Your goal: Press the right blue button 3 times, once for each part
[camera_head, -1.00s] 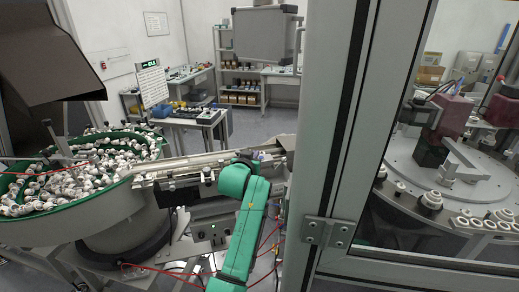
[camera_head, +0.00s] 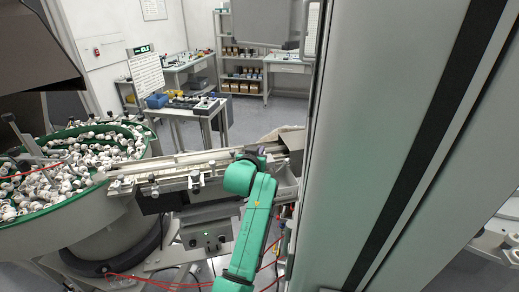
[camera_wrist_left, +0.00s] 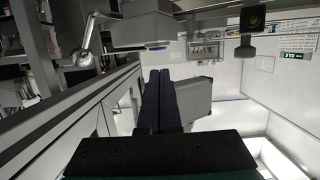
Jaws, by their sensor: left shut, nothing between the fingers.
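I cannot make out a blue button in either view. My left arm, green, rises from the bottom of the head view in front of the feeder rail. My left gripper shows clearly in the left wrist view (camera_wrist_left: 161,76), its two dark fingers together and empty. They point towards a grey box (camera_wrist_left: 165,101) close behind them; I cannot tell if they touch it. In the head view the gripper is too small and hidden to make out. My right gripper is in neither view.
A bowl feeder (camera_head: 75,230) full of white parts stands at left, with a linear rail (camera_head: 180,165) running right. A control box (camera_head: 207,237) sits below the rail. A wide grey frame post (camera_head: 400,150) fills the right. Benches and shelves (camera_head: 242,70) stand behind.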

